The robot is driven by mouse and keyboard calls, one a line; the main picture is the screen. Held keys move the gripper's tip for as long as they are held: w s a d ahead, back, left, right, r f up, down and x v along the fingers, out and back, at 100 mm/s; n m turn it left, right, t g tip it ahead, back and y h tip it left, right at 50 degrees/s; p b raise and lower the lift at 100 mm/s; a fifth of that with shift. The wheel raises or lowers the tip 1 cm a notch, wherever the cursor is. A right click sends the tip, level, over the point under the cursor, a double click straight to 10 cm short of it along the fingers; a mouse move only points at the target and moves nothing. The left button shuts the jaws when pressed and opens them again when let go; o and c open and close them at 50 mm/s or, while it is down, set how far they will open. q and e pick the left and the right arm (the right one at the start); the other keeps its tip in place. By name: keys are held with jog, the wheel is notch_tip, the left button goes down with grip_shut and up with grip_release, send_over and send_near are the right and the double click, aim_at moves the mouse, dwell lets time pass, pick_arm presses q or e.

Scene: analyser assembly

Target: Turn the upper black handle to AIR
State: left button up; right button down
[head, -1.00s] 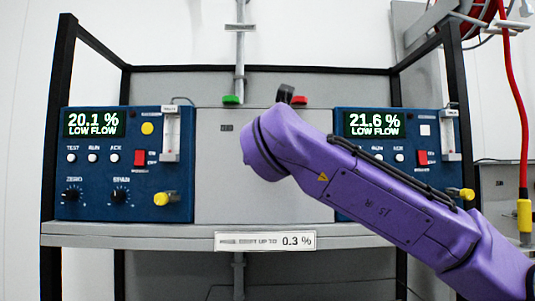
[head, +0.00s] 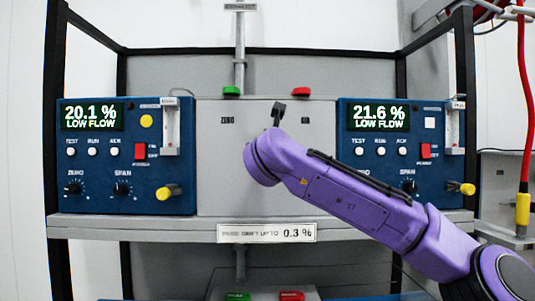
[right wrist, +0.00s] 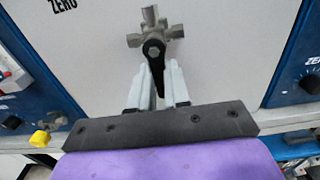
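The upper black handle (right wrist: 154,50) sits on a metal valve (right wrist: 154,27) on the grey panel and points down in the right wrist view. My right gripper (right wrist: 160,68) reaches it from below, one light finger on each side of the handle. Whether the fingers touch it is unclear. The panel's ZERO label (head: 227,120) is left of the valve and the AIR label (head: 305,120), partly legible, is right. My left gripper is not in view.
Blue analysers stand left (head: 85,150) and right (head: 365,170) of the panel (head: 220,180), reading 20.1 % and 21.6 %, both LOW FLOW. A shelf (head: 130,222) runs below.

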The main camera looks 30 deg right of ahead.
dwell(0.3)
jog(key=r+n, duration=0.1)
jog(key=n, duration=0.5)
jog(key=s+d+r+n, duration=0.1)
jog(key=n, duration=0.5)
jog(key=d+r+n, duration=0.1)
jog(key=n, duration=0.4)
jog(key=shift+s+d+n, duration=0.2)
jog(key=shift+s+n, duration=0.1)
jog(key=shift+n, duration=0.1)
dwell(0.4)
jog(key=c, duration=1.1)
grip_release()
jog(key=b+v, duration=0.6)
jog(key=v, duration=0.4)
jog(key=shift+s+a+b, duration=0.15)
jog(key=shift+a+b, duration=0.1)
jog(key=shift+b, duration=0.05)
